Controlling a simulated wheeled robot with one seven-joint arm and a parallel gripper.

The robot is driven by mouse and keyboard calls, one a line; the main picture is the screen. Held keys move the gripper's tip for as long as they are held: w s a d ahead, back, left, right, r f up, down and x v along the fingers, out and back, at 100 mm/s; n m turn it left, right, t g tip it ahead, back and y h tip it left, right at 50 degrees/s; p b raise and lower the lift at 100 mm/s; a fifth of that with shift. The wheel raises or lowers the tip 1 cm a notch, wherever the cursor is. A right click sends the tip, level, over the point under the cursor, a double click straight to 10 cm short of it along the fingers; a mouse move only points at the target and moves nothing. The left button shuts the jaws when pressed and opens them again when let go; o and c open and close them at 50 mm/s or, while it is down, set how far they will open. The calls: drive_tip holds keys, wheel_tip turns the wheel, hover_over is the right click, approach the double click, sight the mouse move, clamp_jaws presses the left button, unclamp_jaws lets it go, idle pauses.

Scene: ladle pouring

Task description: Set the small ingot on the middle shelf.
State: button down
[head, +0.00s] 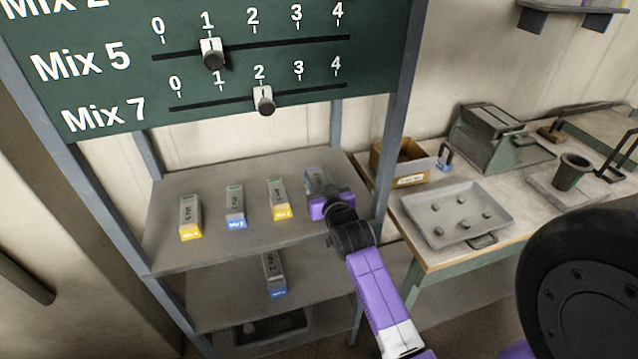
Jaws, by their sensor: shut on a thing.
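My gripper (326,201) is at the right end of the upper visible shelf (165,256), below the green board. It is shut on a grey ingot (316,177), the small ingot as far as I can tell. My gripper hides the ingot's near end. I cannot tell whether the ingot touches the shelf. Three grey ingots with labelled ends stand in a row to its left: yellow (190,216), blue (235,207) and yellow (279,199). A blue-ended ingot (273,273) is on the shelf below (215,311).
A dark tray (270,329) lies under the lower shelf. A rack post (388,150) stands right of my gripper. The worktable holds a cardboard box (398,161), a grey tray (457,214) with several small lumps, and a dark cup (571,171). The green board (120,60) overhangs the shelf.

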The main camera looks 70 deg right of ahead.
drive_tip(key=shift+f+b, duration=0.4)
drive_tip(key=shift+f, duration=0.05)
idle(0.5)
drive_tip(key=c, duration=0.7)
unclamp_jaws()
drive_tip(key=shift+c, duration=0.2)
drive_tip(key=shift+o, duration=0.4)
drive_tip(key=shift+f, duration=0.15)
drive_tip(key=b+v, duration=0.1)
drive_tip(key=v, duration=0.5)
drive_tip(key=shift+s+a, duration=0.2)
drive_tip(key=shift+a, duration=0.05)
drive_tip(key=shift+s+a+r, duration=0.3)
drive_tip(key=shift+s+a, duration=0.1)
drive_tip(key=shift+a, duration=0.05)
